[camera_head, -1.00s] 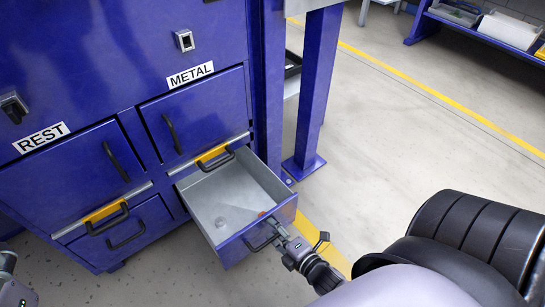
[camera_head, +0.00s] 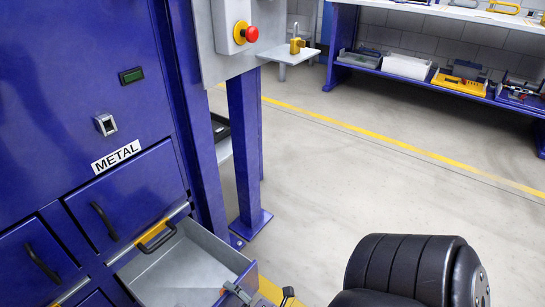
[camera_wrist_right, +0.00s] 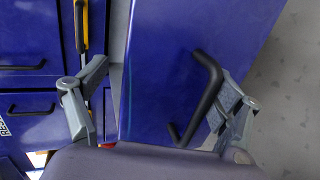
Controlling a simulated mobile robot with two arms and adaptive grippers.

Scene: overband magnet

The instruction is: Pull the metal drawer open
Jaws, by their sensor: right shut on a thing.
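The metal drawer (camera_head: 182,268) is pulled out below the blue door with the METAL label (camera_head: 116,156). Its grey inside shows at the bottom left of the head view, and the visible part holds no objects. In the right wrist view, its blue front (camera_wrist_right: 165,75) carries a black handle (camera_wrist_right: 208,85). My right gripper (camera_wrist_right: 155,105) is shut on this handle; one finger lies right beside it, the other beyond the front's left edge. In the head view only a part of this gripper shows, at the drawer's front corner. My left gripper is out of view.
A yellow latch with a black handle (camera_head: 156,236) sits above the drawer. A blue post (camera_head: 245,150) stands close to its right. A control box with a red emergency button (camera_head: 251,34) is above. A bench (camera_head: 420,80) stands at the back; the floor between is clear.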

